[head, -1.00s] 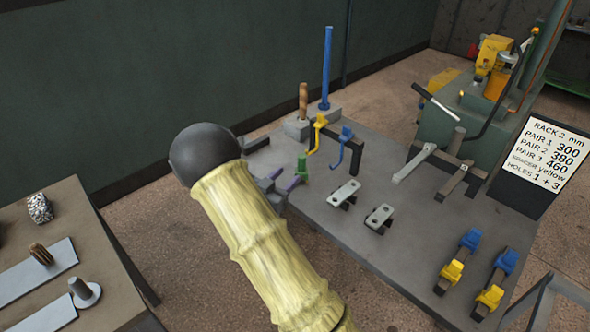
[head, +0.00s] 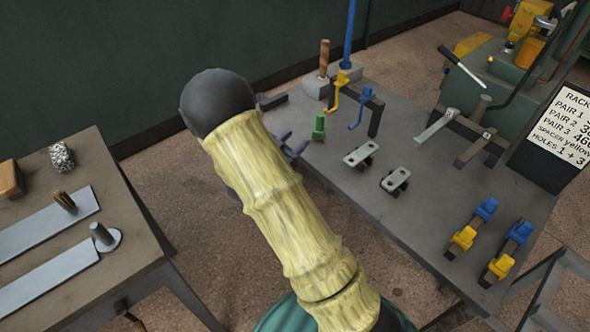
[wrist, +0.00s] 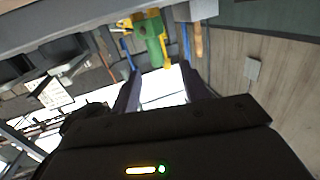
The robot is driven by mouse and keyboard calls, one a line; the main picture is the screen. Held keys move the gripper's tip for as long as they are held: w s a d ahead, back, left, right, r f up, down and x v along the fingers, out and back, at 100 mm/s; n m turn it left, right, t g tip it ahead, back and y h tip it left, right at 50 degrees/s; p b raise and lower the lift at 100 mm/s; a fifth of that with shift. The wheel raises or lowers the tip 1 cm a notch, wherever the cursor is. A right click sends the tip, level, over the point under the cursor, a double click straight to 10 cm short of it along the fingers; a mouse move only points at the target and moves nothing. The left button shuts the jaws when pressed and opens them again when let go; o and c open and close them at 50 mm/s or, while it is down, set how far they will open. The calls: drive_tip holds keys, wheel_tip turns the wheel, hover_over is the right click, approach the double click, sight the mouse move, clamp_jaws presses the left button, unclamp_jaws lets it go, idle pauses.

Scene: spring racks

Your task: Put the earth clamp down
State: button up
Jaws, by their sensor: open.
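The earth clamp, a small green piece (head: 319,127), stands upright on the grey bench top (head: 400,225), in front of the yellow and blue hooks. My gripper (head: 294,141) is just to its left in the head view, its purple-grey fingers partly hidden by my yellow-sleeved arm. The fingers are open and appear apart from the clamp. In the wrist view, the green clamp (wrist: 155,45) shows beyond the spread fingertips (wrist: 160,75), with nothing between them.
A yellow hook (head: 338,90) and blue hook (head: 362,107) hang on a dark rack behind the clamp. A wooden-handled tool (head: 324,58) stands in a block. Two slotted plates (head: 361,154) (head: 396,180) lie to the right. A second bench (head: 125,225) is at left.

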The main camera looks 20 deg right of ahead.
drive_tip(key=s+a+n+g+y, duration=0.1)
drive_tip(key=s+a+n+y, duration=0.55)
drive_tip(key=y, duration=0.65)
drive_tip(key=s+r+n+g+y, duration=0.1)
drive_tip(key=s+n+g, duration=0.4)
drive_tip(key=s, duration=1)
drive_tip(key=shift+a+r+g, duration=0.45)
drive_tip(key=shift+r+g, duration=0.05)
drive_tip(key=shift+c, duration=1)
